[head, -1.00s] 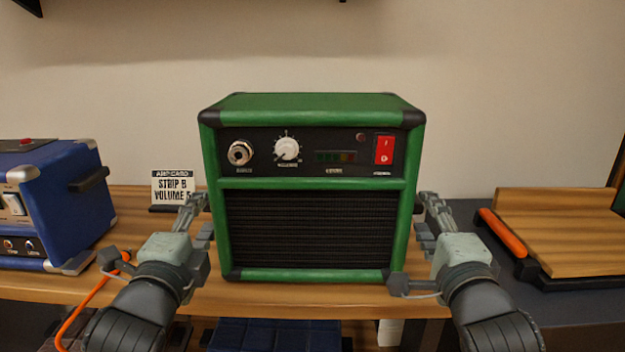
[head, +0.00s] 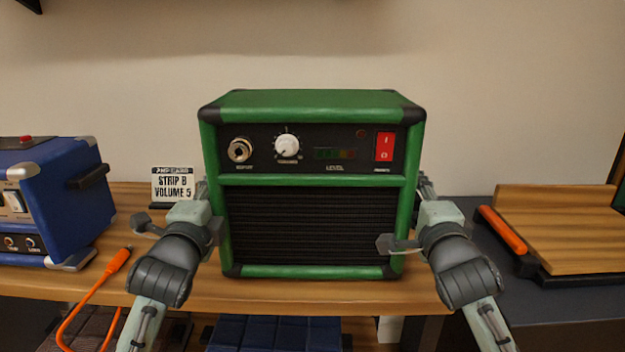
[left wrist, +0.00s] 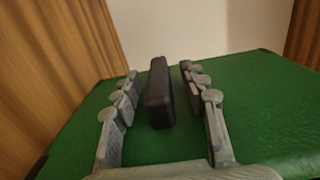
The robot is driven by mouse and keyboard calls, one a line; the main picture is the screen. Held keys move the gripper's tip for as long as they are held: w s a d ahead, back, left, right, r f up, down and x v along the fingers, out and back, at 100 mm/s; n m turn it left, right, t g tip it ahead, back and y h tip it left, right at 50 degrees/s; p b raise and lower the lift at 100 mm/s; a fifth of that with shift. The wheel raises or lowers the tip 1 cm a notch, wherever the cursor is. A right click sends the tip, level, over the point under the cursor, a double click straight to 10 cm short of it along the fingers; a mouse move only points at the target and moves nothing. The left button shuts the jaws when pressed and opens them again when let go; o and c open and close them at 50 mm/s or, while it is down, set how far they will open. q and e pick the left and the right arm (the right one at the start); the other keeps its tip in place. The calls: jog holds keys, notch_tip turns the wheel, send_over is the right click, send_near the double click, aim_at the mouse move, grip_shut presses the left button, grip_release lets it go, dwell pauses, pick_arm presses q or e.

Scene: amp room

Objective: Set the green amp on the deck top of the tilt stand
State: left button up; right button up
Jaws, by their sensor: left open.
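The green amp (head: 312,230) stands upright on the wooden bench, its black front panel and grille facing me. My left gripper (head: 203,192) is at its left side, with the fingers mostly hidden by the amp. In the left wrist view, the open left fingers (left wrist: 160,95) lie on either side of a black side handle (left wrist: 158,93), with gaps, over the green side. My right gripper (head: 424,188) is at the amp's right side; its fingers are mostly hidden. The tilt stand (head: 565,225), with a wooden deck top and orange lever, is at the right. Its deck is bare.
A blue amp (head: 45,205) stands at the left. A label sign (head: 173,187) is behind my left gripper. An orange cable (head: 95,290) hangs over the bench (head: 300,294) front edge. Dark blue items (head: 275,335) are below.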

pick_arm(q)
grip_shut()
pick_arm(e)
grip_shut()
pick_arm(q)
jog(key=shift+r, duration=0.4)
pick_arm(e)
jog(key=shift+r, duration=0.4)
